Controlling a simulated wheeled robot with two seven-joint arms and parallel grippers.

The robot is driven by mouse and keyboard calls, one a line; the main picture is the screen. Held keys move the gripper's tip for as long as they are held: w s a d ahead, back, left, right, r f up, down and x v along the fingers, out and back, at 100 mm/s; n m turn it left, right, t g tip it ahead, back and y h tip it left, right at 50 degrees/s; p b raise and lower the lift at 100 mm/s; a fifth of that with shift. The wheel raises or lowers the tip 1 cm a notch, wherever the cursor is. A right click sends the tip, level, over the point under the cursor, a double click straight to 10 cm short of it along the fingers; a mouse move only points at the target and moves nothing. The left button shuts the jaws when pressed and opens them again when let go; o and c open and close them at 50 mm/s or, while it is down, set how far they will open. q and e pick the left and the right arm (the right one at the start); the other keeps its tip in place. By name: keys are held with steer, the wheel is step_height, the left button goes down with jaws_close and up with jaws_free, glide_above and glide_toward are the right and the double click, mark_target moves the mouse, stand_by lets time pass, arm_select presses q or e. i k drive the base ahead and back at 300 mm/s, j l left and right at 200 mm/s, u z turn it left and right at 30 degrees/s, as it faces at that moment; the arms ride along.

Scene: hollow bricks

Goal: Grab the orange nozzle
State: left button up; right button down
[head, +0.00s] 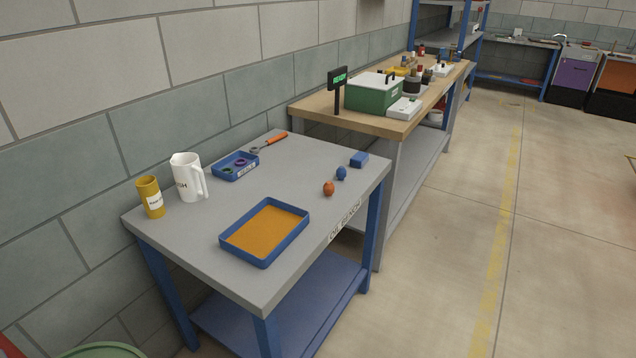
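A small rounded orange piece (328,188), which looks like the orange nozzle, stands on the grey bench (290,172) near its right edge. A similar blue piece (341,173) stands just behind it, a small gap apart. A blue block (359,160) lies farther back near the same edge. Neither of my grippers shows in the head view.
A blue tray with an orange bottom (264,232) lies at the bench's front. A white jug (187,177), a yellow cup (150,197), a small blue tray (235,166) and an orange-handled tool (271,142) are along the wall side. Open floor (450,240) lies right.

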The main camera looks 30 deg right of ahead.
mark_target(328, 188)
steer(key=i+l, duration=0.25)
steer(key=l, duration=0.15)
steer(key=i+l+u, duration=0.15)
steer(key=l, duration=0.2)
steer(key=i+l, duration=0.3)
steer(key=l, duration=0.15)
steer(key=j+u, duration=0.05)
